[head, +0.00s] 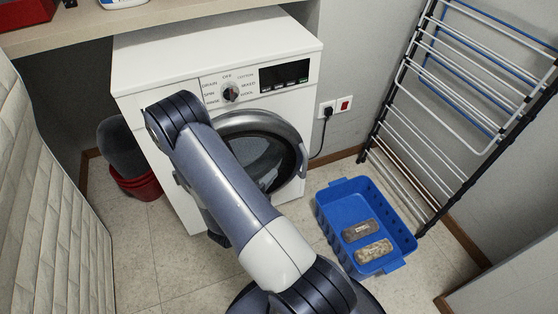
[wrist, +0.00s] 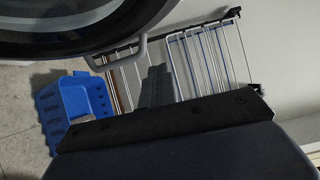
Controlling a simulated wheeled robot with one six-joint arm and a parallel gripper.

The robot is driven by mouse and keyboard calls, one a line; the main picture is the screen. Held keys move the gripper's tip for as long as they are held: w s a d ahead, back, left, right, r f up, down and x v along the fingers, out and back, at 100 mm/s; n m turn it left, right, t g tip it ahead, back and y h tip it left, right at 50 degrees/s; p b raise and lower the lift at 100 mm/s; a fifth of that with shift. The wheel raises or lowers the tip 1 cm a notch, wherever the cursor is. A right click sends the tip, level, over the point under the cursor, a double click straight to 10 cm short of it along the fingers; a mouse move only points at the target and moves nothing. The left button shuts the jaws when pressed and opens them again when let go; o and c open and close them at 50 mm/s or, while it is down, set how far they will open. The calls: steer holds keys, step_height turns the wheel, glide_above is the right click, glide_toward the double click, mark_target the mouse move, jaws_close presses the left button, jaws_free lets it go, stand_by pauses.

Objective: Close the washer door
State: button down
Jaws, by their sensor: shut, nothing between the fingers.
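The white washer (head: 135,70) stands against the back wall. Its round grey-rimmed door (head: 265,117) with dark glass is on the front, with a handle (head: 303,160) on its right edge. The door seems to stand out from the front; how far is hard to tell. In the wrist view the door's dark curved rim (wrist: 75,48) fills the upper left, with its grey handle (wrist: 131,53) below it. My gripper (wrist: 157,75) is shut and empty, its fingertips close to the handle in that picture; contact cannot be told. In the head view my arm hides the gripper and the door's lower left.
A drying rack (head: 430,75) leans on the right wall. A red bucket (head: 140,186) is left of the washer. A quilted pale surface (head: 40,200) borders the left.

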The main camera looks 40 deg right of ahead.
mark_target(276, 141)
steer(key=shift+w+d+r+b, duration=0.1)
steer(key=shift+w+d+b, duration=0.2)
steer(key=shift+w+d, duration=1.2)
steer(key=shift+w+d+r+b, duration=0.1)
steer(key=shift+w+d+b, duration=0.25)
steer(key=shift+w+d, duration=1.15)
steer(key=shift+w+d+r+b, duration=0.1)
steer(key=shift+w+d+b, duration=0.45)
steer(key=shift+d, duration=1.65)
steer(key=shift+w, duration=0.2)
steer(key=w, duration=0.1)
steer(key=w+d, duration=0.1)
steer(key=w, duration=0.1)
steer(key=w+d, duration=0.1)
steer(key=shift+w+d, duration=0.1)
steer(key=shift+w, duration=0.15)
steer(key=shift+w+r+t, duration=0.15)
steer(key=shift+w+t, duration=0.15)
